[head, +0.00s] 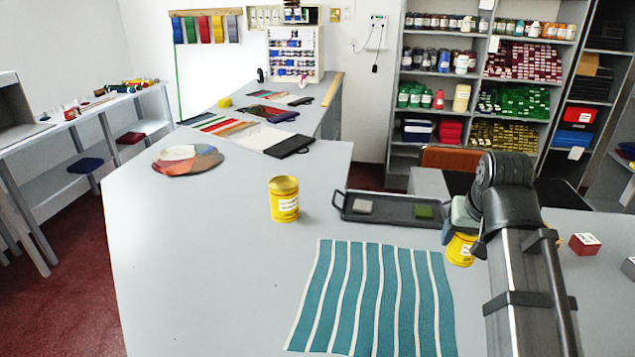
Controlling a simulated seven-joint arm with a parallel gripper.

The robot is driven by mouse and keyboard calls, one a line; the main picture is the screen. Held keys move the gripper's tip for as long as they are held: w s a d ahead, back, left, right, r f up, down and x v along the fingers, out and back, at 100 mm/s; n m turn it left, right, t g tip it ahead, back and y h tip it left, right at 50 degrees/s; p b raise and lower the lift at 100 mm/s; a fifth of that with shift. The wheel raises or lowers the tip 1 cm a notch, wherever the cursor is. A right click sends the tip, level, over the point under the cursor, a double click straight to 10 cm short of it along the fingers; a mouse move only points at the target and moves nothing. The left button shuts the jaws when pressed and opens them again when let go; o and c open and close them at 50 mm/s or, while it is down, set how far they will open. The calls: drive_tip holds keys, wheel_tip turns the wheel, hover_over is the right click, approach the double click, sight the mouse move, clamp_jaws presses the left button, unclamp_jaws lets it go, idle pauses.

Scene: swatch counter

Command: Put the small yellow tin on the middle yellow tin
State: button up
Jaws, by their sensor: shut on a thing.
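A yellow tin (284,199) with a white label stands upright on the grey counter, left of the dark tray. I cannot tell whether it is one tin or a close stack. My gripper (461,229) is at the right, beyond the striped cloth's upper right corner, pointing down. It is shut on the small yellow tin (459,250), which also bears a white label. My arm hides the right part of this tin, and the fingertips are hard to make out. I cannot tell whether the held tin touches the counter. It is well apart from the standing tin.
A teal-and-white striped cloth (372,300) lies in front. A red block (585,243) sits right of my arm.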

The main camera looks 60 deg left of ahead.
drive_tip(key=s+a+r+n+g, duration=0.15)
drive_tip(key=s+a, duration=0.35)
drive_tip(key=a, duration=0.6)
drive_tip(key=s+a+r+n+y, duration=0.1)
drive_tip(key=s+a+r+n, duration=0.3)
drive_tip(key=a, duration=0.8)
drive_tip(key=s+a+r+g, duration=0.1)
drive_tip(key=s+a, duration=0.6)
drive_tip(key=a, duration=0.4)
wheel_tip(320, 180, up, 5)
drive_tip(key=n+g, duration=0.1)
drive_tip(key=n, duration=0.3)
hover_over(276, 179)
drive_tip(key=w+d, duration=0.1)
drive_tip(key=d, duration=0.1)
drive_tip(key=shift+s+d+f+n+g, duration=0.15)
drive_tip(key=shift+f+n, duration=0.45)
drive_tip(key=shift+f, duration=1.1)
drive_tip(key=shift+a+f+n+g, duration=0.1)
drive_tip(key=shift+f+n+g, duration=0.35)
drive_tip(key=shift+f, duration=1.2)
drive_tip(key=shift+s+d+f+n+g, duration=0.1)
drive_tip(key=shift+f+n, duration=0.6)
drive_tip(key=shift+f, duration=1)
drive_tip(key=o, duration=1.3)
drive_tip(key=shift+f, duration=0.15)
drive_tip(key=shift+c, duration=0.2)
drive_tip(key=v, duration=1.2)
